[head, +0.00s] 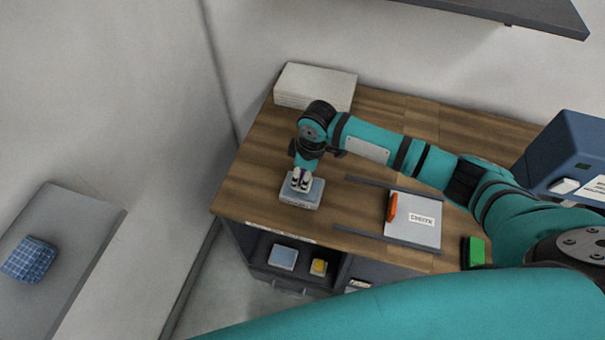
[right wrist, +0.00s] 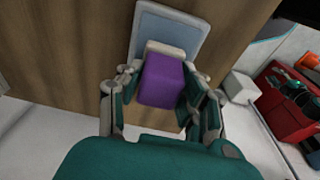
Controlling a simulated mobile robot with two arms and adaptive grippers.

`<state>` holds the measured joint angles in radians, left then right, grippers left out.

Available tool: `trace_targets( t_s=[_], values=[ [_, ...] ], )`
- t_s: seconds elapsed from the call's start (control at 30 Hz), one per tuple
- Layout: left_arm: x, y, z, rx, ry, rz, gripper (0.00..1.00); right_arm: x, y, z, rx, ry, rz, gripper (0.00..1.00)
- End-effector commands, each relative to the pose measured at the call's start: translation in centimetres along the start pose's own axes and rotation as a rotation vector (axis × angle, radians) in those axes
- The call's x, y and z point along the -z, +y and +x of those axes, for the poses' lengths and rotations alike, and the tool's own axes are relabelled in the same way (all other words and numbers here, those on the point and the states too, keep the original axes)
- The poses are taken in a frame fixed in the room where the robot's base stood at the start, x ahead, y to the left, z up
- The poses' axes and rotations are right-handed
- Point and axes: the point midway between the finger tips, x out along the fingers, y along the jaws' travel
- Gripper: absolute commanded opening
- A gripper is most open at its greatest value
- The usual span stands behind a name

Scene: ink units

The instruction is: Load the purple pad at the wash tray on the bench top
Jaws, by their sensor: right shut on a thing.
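My right gripper (head: 301,183) is shut on the purple pad (right wrist: 163,80), a block with a pale strip at its far end. In the head view the gripper hides most of the pad. The wash tray (head: 312,199) is a small pale blue, grey-sided tray near the front left edge of the wooden bench top (head: 252,190). The gripper points down over it. In the right wrist view the tray (right wrist: 185,22) shows behind the pad's far end. I cannot tell whether the pad touches the tray. My left gripper is not in view.
A white stack (head: 315,85) stands at the back left. A labelled pale plate (head: 425,230) with an orange handle (head: 392,207) lies between dark rails. A green block (head: 474,252) and a blue machine (head: 565,150) are at right. Below, an open compartment holds a blue item (head: 283,257) and a yellow item (head: 319,267).

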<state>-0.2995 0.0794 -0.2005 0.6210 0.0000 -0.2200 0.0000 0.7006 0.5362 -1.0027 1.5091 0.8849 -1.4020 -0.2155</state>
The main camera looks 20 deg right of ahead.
Motion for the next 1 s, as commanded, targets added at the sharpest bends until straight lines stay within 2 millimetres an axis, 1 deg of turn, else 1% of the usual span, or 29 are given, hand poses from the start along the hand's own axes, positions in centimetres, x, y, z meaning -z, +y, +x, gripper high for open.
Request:
trace_targets(
  t_s=[0.47, 1.0],
  values=[
    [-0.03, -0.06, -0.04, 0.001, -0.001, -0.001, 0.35, 0.01, 0.01, -0.06, 0.000, 0.000, 0.000, 0.10],
    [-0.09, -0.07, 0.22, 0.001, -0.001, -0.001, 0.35, -0.06, -0.01, 0.51, 0.000, 0.000, -0.001, 0.10]
  ],
)
